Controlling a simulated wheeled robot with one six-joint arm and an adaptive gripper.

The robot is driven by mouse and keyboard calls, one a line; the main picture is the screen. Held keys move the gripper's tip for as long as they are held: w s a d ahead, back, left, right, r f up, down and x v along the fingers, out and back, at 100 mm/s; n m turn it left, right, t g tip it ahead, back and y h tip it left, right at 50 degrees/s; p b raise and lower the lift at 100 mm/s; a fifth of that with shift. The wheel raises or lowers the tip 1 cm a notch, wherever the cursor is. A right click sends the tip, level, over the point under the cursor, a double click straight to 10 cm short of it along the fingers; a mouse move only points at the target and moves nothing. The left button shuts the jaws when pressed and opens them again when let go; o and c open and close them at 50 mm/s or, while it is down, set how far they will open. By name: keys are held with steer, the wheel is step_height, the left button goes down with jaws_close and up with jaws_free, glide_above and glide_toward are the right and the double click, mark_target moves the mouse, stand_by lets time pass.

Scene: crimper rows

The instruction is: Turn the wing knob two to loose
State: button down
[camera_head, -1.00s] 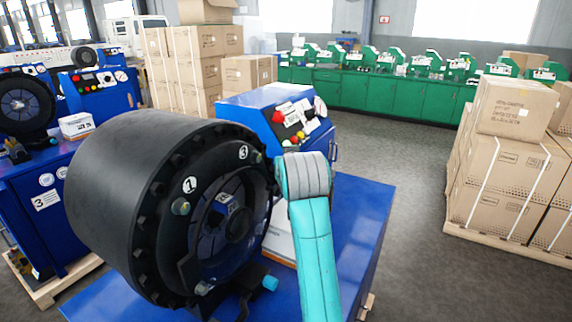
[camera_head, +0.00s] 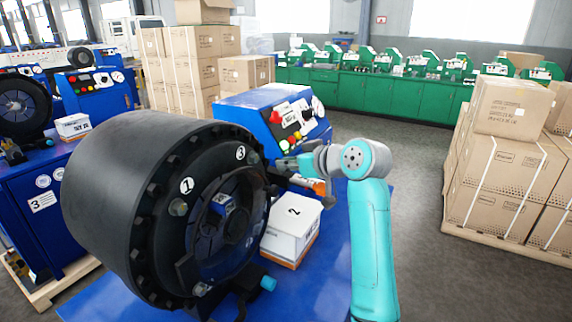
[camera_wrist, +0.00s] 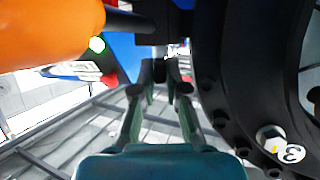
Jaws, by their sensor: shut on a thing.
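The black crimper head (camera_head: 105,190) stands on a blue bench, with white labels 1 and 3 and bolts on its face. In the head view my gripper (camera_head: 279,166) is at the right rim of this head, near label 3. In the wrist view my gripper (camera_wrist: 160,88) has its fingertips close together on a small dark piece below a black block (camera_wrist: 160,25), beside the black ring (camera_wrist: 212,60). This piece looks like the wing knob, mostly hidden by the fingers. No number 2 shows on it.
A white box (camera_head: 288,235) marked 2 sits on the bench below my gripper. A blue control box (camera_head: 250,112) stands behind. An orange part (camera_wrist: 45,35) is close to the wrist camera. Cartons (camera_head: 505,165) stand at the right, with open floor between.

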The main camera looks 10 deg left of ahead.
steer(key=shift+w+d+n+g+y, duration=0.15)
steer(key=shift+n+g+y, duration=0.3)
steer(key=shift+n+g, duration=0.45)
steer(key=shift+w+n+g+y, duration=0.15)
steer(key=shift+n+g+y, duration=0.3)
steer(key=shift+n+g, duration=0.4)
steer(key=shift+g, duration=0.25)
steer(key=c, duration=1.5)
jaws_free()
steer(key=shift+d, duration=0.1)
steer(key=v, duration=1.1)
steer(key=shift+s+d+r, duration=0.15)
steer(key=shift+d, duration=0.25)
